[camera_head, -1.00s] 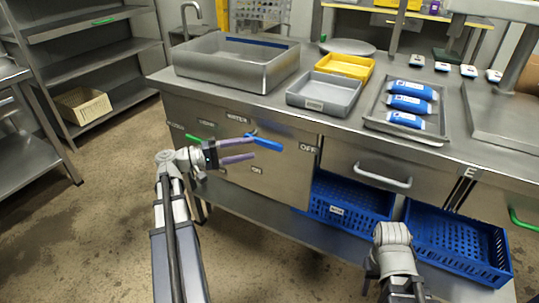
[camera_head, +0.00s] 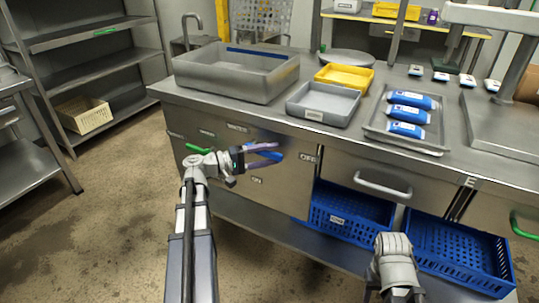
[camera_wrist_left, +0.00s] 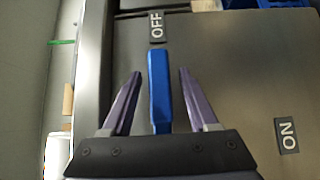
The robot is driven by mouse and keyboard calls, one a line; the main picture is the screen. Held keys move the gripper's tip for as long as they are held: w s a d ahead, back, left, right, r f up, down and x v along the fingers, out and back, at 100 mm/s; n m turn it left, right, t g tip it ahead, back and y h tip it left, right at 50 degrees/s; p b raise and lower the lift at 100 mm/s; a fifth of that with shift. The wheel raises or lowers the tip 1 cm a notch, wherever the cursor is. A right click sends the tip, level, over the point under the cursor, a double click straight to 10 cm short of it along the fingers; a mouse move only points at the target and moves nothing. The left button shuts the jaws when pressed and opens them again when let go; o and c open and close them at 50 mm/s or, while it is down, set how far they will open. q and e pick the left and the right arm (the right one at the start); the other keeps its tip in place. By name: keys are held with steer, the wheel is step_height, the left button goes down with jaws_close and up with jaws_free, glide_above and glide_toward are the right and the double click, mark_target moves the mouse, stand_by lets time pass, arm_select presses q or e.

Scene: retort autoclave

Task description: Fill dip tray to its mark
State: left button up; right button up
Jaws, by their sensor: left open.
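The dip tray (camera_head: 235,82) is a deep steel tray at the counter's left end. A blue line (camera_head: 262,54) runs along its inner back wall. I cannot tell whether it holds liquid. A blue water lever (camera_head: 272,155) is on the cabinet front, under a WATER label (camera_head: 238,128). In the left wrist view the lever (camera_wrist_left: 160,85) points toward the OFF label (camera_wrist_left: 156,26); the ON label (camera_wrist_left: 287,135) is off to the right. My left gripper (camera_head: 268,151) is open, its fingers on either side of the lever with gaps. My right gripper is out of view; only my right arm shows.
A grey tray (camera_head: 324,104), a yellow tray (camera_head: 346,76) and a steel tray with blue pouches (camera_head: 408,116) stand on the counter. A drawer handle (camera_head: 382,185) juts out at right. Blue crates (camera_head: 345,212) sit below. Floor at left is clear.

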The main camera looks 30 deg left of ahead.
arm_select(q)
jaws_close()
stand_by(0.4)
stand_by(0.9)
